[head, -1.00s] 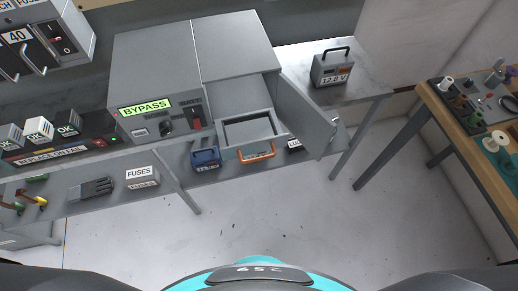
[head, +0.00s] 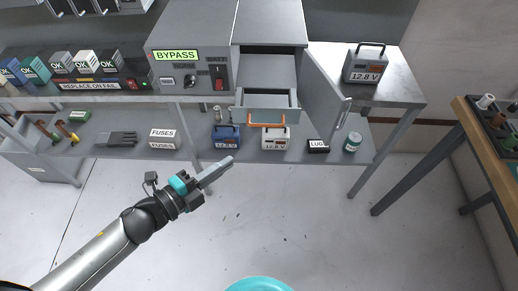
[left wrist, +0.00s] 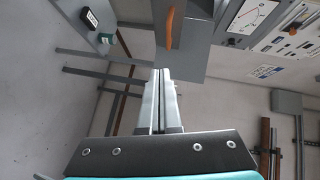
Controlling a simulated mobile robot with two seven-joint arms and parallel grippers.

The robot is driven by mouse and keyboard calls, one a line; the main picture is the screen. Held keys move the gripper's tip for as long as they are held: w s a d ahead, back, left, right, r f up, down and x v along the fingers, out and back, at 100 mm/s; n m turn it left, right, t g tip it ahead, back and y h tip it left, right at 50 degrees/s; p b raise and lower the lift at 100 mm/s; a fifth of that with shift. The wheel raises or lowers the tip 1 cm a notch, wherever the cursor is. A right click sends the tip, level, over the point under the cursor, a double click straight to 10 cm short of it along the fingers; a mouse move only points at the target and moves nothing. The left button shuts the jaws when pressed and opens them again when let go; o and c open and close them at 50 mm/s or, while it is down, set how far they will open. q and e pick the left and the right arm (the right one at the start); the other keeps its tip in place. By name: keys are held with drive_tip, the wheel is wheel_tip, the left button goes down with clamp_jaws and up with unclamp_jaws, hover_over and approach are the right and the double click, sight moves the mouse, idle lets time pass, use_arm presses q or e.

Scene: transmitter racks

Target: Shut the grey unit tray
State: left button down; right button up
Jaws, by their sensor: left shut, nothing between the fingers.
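The grey unit tray (head: 267,113) is a grey drawer with an orange handle (head: 266,125). It sticks out from the lower part of the grey cabinet (head: 270,24), whose hinged door (head: 325,88) stands open to the right. My left gripper (head: 228,161) is shut and empty, in front of and below the tray, to the left of its handle. In the left wrist view my closed fingers (left wrist: 161,78) point toward the orange handle (left wrist: 170,28), apart from it. My right gripper is not in view.
The BYPASS unit (head: 190,60) stands left of the cabinet. A 12.8 V battery (head: 365,65) sits on the bench at right. A blue battery (head: 225,135) and a white battery (head: 276,137) stand on the shelf below. The floor in front is clear.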

use_arm(q)
drive_tip(key=w+d+m+b, duration=0.1)
drive_tip(key=w+d, duration=0.7)
drive_tip(key=w, duration=0.2)
drive_tip(key=shift+f+h+b, duration=0.3)
drive_tip(key=shift+h+b, duration=0.05)
drive_tip(key=shift+h, duration=0.05)
idle(0.3)
